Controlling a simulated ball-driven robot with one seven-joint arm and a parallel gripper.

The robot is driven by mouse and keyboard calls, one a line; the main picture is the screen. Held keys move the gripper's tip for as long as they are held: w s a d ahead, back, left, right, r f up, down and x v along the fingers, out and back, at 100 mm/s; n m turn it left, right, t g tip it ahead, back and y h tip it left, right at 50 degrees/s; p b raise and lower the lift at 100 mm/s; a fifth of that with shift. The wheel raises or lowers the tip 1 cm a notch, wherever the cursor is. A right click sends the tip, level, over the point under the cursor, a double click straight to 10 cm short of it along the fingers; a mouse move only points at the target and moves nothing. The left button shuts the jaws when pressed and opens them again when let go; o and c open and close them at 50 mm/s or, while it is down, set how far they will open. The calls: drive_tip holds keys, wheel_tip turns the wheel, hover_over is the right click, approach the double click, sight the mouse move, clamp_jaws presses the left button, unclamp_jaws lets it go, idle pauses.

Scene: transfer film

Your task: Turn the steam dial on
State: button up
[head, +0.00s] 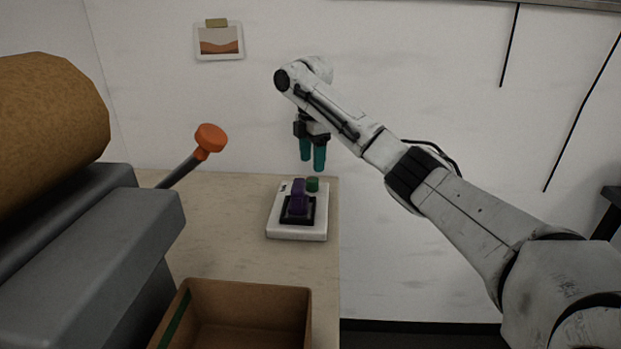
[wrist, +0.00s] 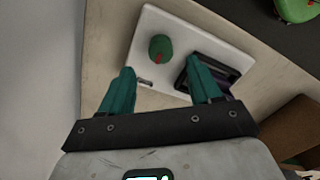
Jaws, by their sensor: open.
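A white panel (head: 285,231) lies on the table with a round green dial (head: 312,185) at its far end. In the wrist view the dial (wrist: 161,47) carries a red mark and sits near one end of the panel (wrist: 180,25). A purple upright piece (head: 298,196) stands in a black frame on the same panel, nearer the head camera. My gripper (head: 313,168) points down above the dial end of the panel, its teal fingers apart and empty. In the wrist view the dial shows beyond the gap between the fingertips (wrist: 160,66), untouched. My right finger there partly covers the black frame.
An open cardboard box (head: 308,305) stands at the front. A grey machine (head: 110,260) with a brown roll (head: 50,105) fills the left, near an orange-tipped lever (head: 210,138). The wall is behind. The table (head: 225,230) is bare left of the panel.

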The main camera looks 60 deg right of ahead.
sight(313, 179)
drive_tip(key=shift+f, duration=2.75)
drive_tip(key=shift+s, duration=0.1)
drive_tip(key=shift+c, duration=0.2)
drive_tip(key=c, duration=1)
